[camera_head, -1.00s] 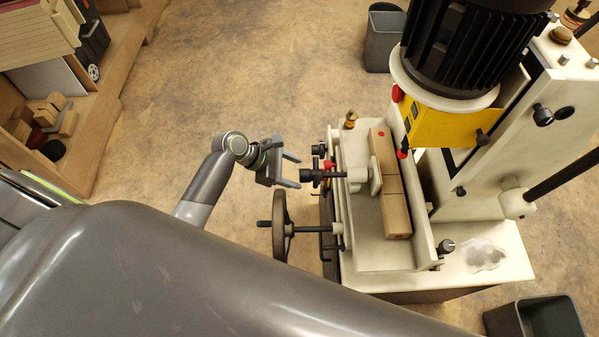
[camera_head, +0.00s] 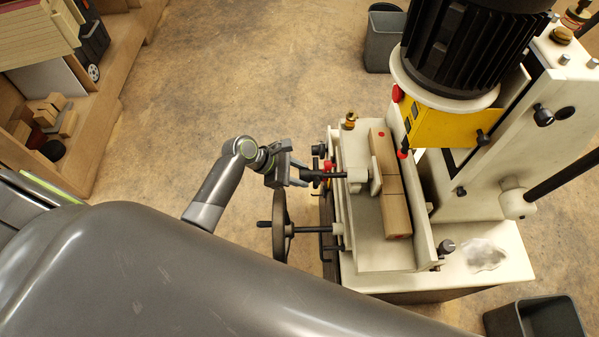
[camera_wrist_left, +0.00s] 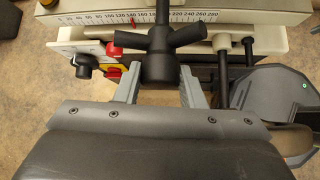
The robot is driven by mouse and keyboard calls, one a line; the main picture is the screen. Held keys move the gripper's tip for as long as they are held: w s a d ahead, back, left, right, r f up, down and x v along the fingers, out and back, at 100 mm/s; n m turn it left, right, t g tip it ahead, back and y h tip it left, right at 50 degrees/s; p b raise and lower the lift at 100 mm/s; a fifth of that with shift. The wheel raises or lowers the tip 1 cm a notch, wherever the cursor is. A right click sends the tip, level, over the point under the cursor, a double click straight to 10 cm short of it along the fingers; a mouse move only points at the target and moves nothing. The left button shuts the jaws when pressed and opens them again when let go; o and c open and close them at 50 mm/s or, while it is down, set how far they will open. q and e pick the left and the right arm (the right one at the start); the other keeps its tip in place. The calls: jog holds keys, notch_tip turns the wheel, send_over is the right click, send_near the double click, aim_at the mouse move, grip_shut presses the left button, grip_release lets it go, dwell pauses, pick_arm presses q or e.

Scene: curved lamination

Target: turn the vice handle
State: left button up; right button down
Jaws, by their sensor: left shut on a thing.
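The vice handle (camera_wrist_left: 157,62) is a black hub with several arms on a screw shaft (camera_head: 336,174). In the left wrist view the hub sits between the two fingers of my left gripper (camera_wrist_left: 159,92), which are shut on it. In the head view my left gripper (camera_head: 301,177) reaches the handle from the left and hides most of it. The vice clamp pad (camera_head: 375,176) presses against a wooden block (camera_head: 393,190) on the machine's white table. My right gripper is not in view.
A handwheel (camera_head: 280,226) stands just below my left gripper in the head view. Red and black knobs (camera_wrist_left: 113,75) sit close beside the handle. The machine's motor (camera_head: 460,45) rises behind the table. A grey bin (camera_head: 383,38) stands on the floor, which is open to the left.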

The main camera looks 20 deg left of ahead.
pick_arm(q)
jog(key=shift+s+r+t+p, duration=0.15)
jog(key=shift+t+p, duration=0.15)
jog(key=shift+p, duration=0.35)
jog(key=shift+m+t+p, duration=0.3)
jog(key=shift+m+p, duration=0.1)
jog(key=shift+s+d+f+m+t+y, duration=0.1)
jog(key=shift+f+m+t+y, duration=0.25)
jog(key=shift+t, duration=0.35)
jog(key=shift+m+t+y, duration=0.25)
jog(key=shift+m+t, duration=0.2)
jog(key=shift+t, duration=0.35)
jog(key=o, duration=1)
jog(key=shift+r, duration=0.1)
